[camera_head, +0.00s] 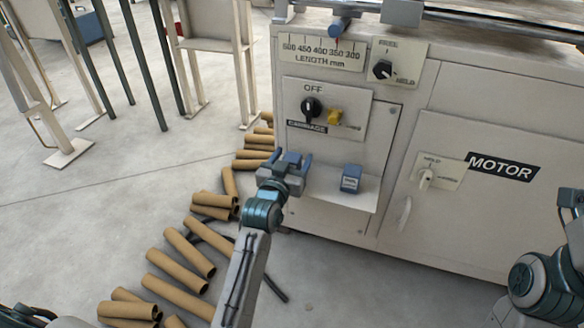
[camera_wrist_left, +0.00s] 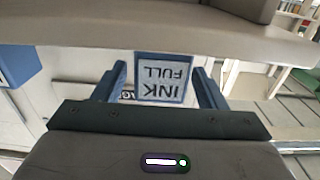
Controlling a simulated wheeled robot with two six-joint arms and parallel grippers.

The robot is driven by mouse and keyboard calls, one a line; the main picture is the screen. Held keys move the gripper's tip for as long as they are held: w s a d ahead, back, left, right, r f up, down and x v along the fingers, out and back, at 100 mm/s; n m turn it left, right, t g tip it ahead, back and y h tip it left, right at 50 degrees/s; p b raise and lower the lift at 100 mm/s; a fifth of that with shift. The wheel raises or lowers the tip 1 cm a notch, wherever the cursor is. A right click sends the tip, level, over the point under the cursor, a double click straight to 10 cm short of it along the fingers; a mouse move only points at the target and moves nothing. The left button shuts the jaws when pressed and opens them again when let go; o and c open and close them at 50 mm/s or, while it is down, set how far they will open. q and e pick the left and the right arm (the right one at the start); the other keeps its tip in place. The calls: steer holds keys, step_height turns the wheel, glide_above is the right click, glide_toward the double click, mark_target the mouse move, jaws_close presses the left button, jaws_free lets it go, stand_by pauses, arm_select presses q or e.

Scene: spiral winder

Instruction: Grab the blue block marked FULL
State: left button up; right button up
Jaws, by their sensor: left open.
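The blue block marked FULL (camera_wrist_left: 163,78) shows in the left wrist view, its white INK FULL label upside down in the picture. It stands on the beige shelf (camera_wrist_left: 100,32). My left gripper (camera_wrist_left: 160,88) is open, with one finger on each side of the block and a gap on both sides. In the head view my left gripper (camera_head: 293,160) is at the left end of the shelf (camera_head: 325,192) and largely hides this block. A second blue block (camera_head: 350,179) with a label too small to read stands farther right on the shelf; a blue block (camera_wrist_left: 18,62) also shows at the wrist view's left edge.
The machine cabinet (camera_head: 440,100) rises behind the shelf, with an OFF knob panel (camera_head: 325,108) above it and a MOTOR sign (camera_head: 503,167) to the right. Several cardboard tubes (camera_head: 182,250) lie on the floor at left. Part of my right arm (camera_head: 540,280) shows at the right edge.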

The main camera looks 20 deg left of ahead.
arm_select(q)
steer(key=shift+c, duration=0.4)
steer(key=c, duration=1)
steer(key=shift+c, duration=0.2)
steer(key=shift+r, duration=0.2)
